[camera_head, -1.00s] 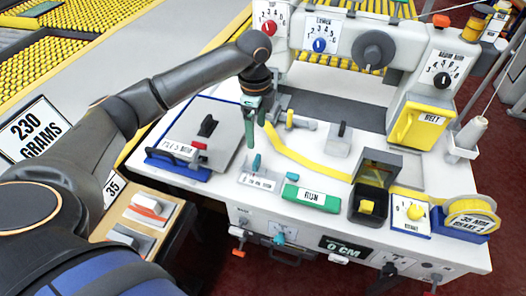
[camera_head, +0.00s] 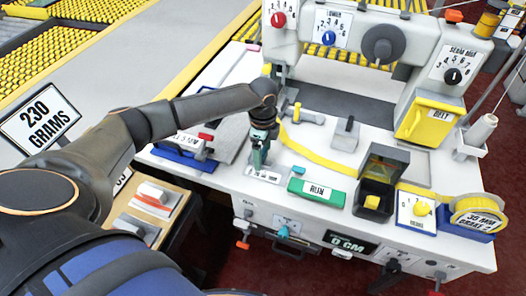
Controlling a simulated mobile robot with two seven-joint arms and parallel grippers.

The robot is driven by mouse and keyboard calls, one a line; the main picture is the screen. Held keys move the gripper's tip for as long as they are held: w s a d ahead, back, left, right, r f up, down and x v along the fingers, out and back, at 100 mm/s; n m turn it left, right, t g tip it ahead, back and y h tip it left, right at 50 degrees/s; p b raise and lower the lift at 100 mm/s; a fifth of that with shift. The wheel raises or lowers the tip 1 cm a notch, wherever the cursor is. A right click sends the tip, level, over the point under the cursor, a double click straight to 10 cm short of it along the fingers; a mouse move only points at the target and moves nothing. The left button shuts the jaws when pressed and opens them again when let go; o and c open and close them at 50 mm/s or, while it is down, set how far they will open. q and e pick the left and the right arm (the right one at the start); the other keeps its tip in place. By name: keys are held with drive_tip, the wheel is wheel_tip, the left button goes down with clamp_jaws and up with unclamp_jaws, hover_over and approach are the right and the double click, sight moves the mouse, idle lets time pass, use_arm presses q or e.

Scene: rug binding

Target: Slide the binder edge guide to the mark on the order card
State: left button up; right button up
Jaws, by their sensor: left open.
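My left gripper (camera_head: 258,158), teal and open, points down over a small white marked plate (camera_head: 265,176) at the table's front. The teal upright tab on this plate, possibly the edge guide, is now hidden behind or between the fingers; I cannot tell whether they touch it. A grey block with a dark handle (camera_head: 346,134) stands behind, beside the yellow binding strip (camera_head: 310,154). No card is plainly labelled as the order card; a white card reading 230 GRAMS (camera_head: 40,124) stands at the left. My right gripper is not in view.
Right of the plate are a green RUN block (camera_head: 317,191), a dark box (camera_head: 376,196) and a tape roll (camera_head: 476,212). The machine's upright housing (camera_head: 345,57) stands behind.

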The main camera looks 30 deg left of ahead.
use_arm(q)
clamp_jaws()
idle(0.6)
idle(0.3)
